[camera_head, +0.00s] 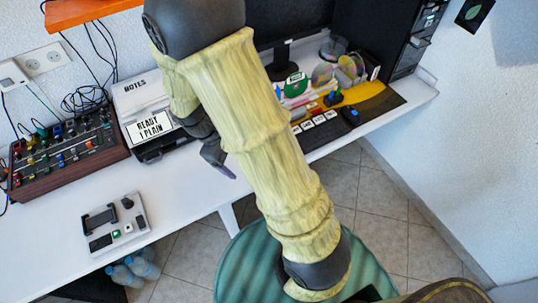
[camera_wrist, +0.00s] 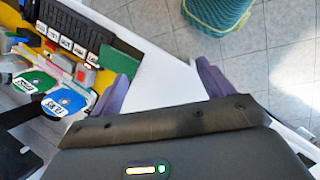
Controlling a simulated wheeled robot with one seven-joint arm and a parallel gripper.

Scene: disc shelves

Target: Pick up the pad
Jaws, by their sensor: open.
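A flat green pad (camera_wrist: 121,58) lies on the white desk beside the end of the black keyboard (camera_wrist: 72,40) in the wrist view. It is the likeliest pad, though I cannot be sure. My left finger covers part of it. In the head view my arm hides that spot. My gripper (camera_wrist: 162,70) is open, with its two purple fingers apart over the white desk edge and nothing held between them. The pad lies around the left finger's tip, outside the gap. In the head view one finger of my gripper (camera_head: 219,161) shows left of my arm.
Discs (camera_wrist: 68,101) lie left of my gripper. In the head view a printer (camera_head: 152,118), a mixer-like box (camera_head: 65,153) and a grey button device (camera_head: 116,222) stand on the desk (camera_head: 60,245). A green ribbed stool (camera_head: 240,265) stands below the desk's front.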

